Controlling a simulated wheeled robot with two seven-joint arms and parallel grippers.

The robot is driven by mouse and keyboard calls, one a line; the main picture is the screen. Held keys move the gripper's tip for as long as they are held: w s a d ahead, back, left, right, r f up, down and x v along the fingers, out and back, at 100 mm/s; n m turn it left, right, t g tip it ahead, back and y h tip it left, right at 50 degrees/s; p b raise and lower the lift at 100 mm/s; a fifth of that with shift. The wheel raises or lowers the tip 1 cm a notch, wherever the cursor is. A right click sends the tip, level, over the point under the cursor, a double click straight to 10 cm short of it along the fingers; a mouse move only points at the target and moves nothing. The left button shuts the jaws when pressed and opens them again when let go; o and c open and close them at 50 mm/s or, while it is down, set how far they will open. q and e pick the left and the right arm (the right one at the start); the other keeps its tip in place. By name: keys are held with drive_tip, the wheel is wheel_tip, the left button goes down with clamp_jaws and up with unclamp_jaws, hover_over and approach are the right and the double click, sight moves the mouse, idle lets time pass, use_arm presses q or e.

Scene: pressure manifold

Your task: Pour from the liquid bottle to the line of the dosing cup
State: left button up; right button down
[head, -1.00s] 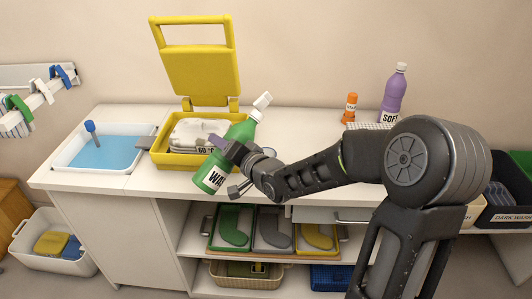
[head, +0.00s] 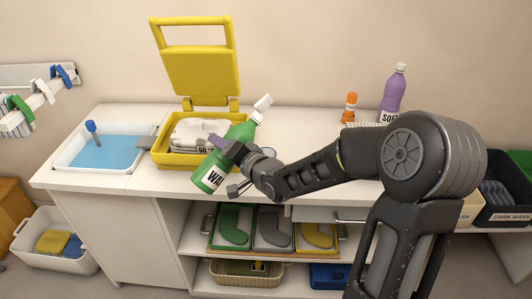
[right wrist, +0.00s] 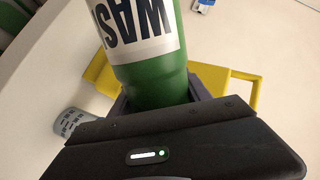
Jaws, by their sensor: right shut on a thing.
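The liquid bottle is green with a white WASH label (head: 215,178) and a white cap (head: 263,102). It leans in the head view, its cap end up and to the right. My right gripper (head: 228,150) is shut on the bottle's body, above the worktop's front edge. In the right wrist view the green bottle (right wrist: 155,85) stands between the jaws, its cap out of frame. A small grey cup with dark markings (right wrist: 70,121), which looks like the dosing cup, lies left of the gripper there. I cannot clearly make it out in the head view. My left gripper is not in view.
A yellow lidded box (head: 162,158) with white cloth stands open behind the bottle. A basin of blue water (head: 66,160) is at left. An orange bottle (head: 350,107) and a purple bottle (head: 394,92) stand at the back right. The back middle worktop (head: 300,122) is clear.

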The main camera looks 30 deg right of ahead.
drive_tip(key=shift+a+r+m+y+p, duration=0.25)
drive_tip(key=shift+a+m+y+p, duration=0.2)
drive_tip(key=shift+m+p, duration=1)
idle(2.4)
drive_tip(key=shift+d+f+m+y+p, duration=0.15)
drive_tip(key=shift+f+m+y+p, duration=0.25)
drive_tip(key=shift+f+p, duration=0.2)
idle(3.2)
